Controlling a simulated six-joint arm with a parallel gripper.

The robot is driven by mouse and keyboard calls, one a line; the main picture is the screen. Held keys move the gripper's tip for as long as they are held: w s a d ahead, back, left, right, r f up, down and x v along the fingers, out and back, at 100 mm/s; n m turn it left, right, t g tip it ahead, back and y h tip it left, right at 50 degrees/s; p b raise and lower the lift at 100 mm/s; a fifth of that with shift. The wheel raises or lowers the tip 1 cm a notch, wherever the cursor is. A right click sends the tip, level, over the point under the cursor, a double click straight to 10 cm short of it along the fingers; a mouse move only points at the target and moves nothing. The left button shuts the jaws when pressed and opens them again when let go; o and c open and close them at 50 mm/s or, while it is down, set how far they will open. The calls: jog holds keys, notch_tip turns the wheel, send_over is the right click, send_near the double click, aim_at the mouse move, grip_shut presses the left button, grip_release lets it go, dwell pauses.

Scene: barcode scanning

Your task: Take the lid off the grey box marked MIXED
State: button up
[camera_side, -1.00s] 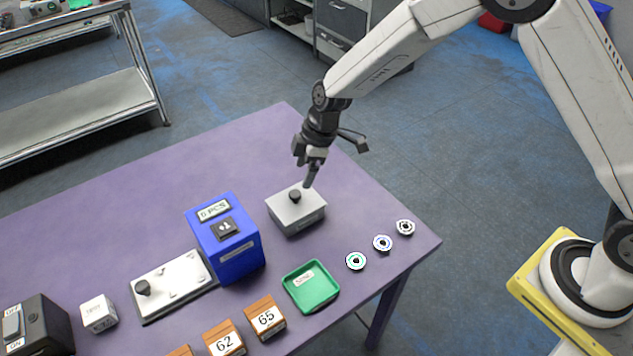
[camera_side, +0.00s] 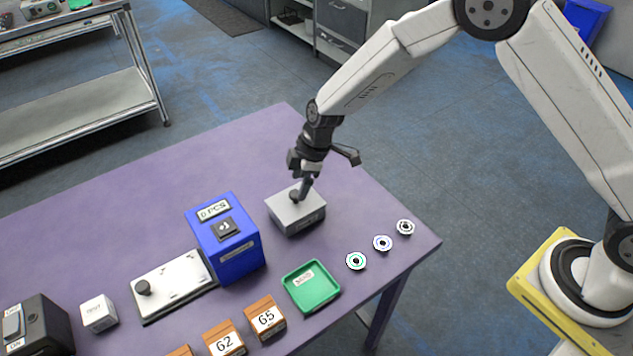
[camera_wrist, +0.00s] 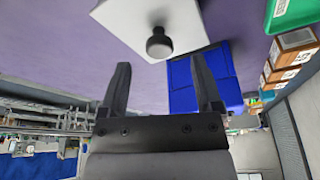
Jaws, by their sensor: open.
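The grey box (camera_side: 300,216) stands on the purple table, and its lid (camera_side: 285,204) is on it with a dark round knob (camera_side: 294,195) on top. In the wrist view the lid (camera_wrist: 185,22) and knob (camera_wrist: 159,44) show at the top, ahead of the fingertips. My gripper (camera_side: 301,194) is at the knob in the side view, pointing down. In the wrist view my gripper (camera_wrist: 164,72) is open, with nothing between its fingers. I cannot tell whether a finger touches the knob. The writing on the box front is too small to read.
A blue box (camera_side: 240,258) stands left of the grey box. A green tray (camera_side: 311,308), several numbered wooden blocks (camera_side: 266,318) and ring-shaped discs (camera_side: 382,243) lie nearer the front. A metal plate (camera_side: 185,285) lies further left. The table behind the grey box is clear.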

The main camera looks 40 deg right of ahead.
aim_at(295, 193)
jog(key=shift+x, duration=2.05)
jog(key=shift+c, duration=0.2)
jog(key=shift+w, duration=0.1)
grip_shut()
